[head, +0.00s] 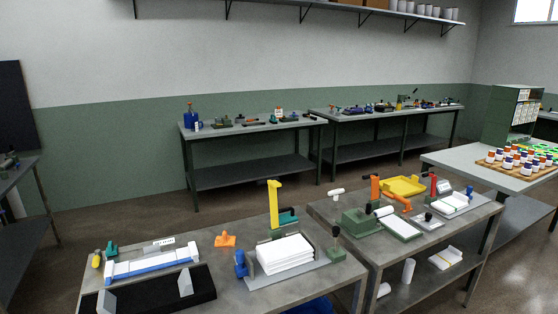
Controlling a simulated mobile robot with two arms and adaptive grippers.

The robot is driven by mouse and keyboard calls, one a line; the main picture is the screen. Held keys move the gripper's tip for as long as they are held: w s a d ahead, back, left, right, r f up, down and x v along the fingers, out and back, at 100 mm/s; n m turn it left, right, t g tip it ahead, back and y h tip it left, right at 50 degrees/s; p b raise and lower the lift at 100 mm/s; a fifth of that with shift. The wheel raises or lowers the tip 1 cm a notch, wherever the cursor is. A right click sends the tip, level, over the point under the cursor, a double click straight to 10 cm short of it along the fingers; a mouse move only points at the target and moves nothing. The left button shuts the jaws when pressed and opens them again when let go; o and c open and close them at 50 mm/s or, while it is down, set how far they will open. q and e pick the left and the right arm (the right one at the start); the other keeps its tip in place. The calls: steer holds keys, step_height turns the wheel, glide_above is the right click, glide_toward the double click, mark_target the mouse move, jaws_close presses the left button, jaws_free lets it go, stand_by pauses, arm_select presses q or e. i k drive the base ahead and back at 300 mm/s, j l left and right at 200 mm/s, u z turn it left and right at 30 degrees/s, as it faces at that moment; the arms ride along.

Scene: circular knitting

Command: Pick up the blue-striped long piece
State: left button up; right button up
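The blue-striped long piece (152,263) is a white bar with a blue stripe along it. It lies lengthwise on the left part of the near grey workbench (225,284), tilted slightly up to the right in the picture. It has raised white ends. A black mat or tray (150,294) lies just in front of it, with a pale block (186,282) and another pale block (106,302) on it. Neither of my grippers is in view, and nothing touches the long piece from above.
A yellow-handled tool (97,260) and a small green item (112,249) stand close behind the piece's left end. An orange part (225,240) is to its right. A stack of white sheets (285,253) with a tall yellow upright (273,205) stands farther right.

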mark_target(153, 259)
steer(key=j+u, duration=0.35)
steer(key=u, duration=0.15)
steer(key=i+j+u, duration=0.1)
steer(key=j+u, duration=0.3)
steer(key=i+j+u, duration=0.2)
steer(key=j+u, duration=0.2)
steer(key=i+j+u, duration=0.25)
steer(key=u, duration=0.2)
steer(key=i+j+u, duration=0.4)
steer(key=i+j, duration=0.2)
steer(key=i, duration=0.15)
steer(key=i+j+u, duration=0.15)
steer(key=i, duration=0.2)
steer(key=i+l+z, duration=0.1)
steer(key=i+z, duration=0.6)
steer(key=z, duration=0.15)
steer(key=i+j+z, duration=0.2)
steer(key=z, duration=0.2)
steer(key=i+z, duration=0.3)
steer(key=z, duration=0.15)
steer(key=i+z, duration=0.3)
steer(key=z, duration=0.15)
steer(key=i+j+z, duration=0.2)
steer(key=z, duration=0.3)
steer(key=i+j+z, duration=0.3)
steer(key=z, duration=0.15)
steer(key=i+j+z, duration=0.25)
steer(key=z, duration=0.2)
steer(key=j, duration=0.1)
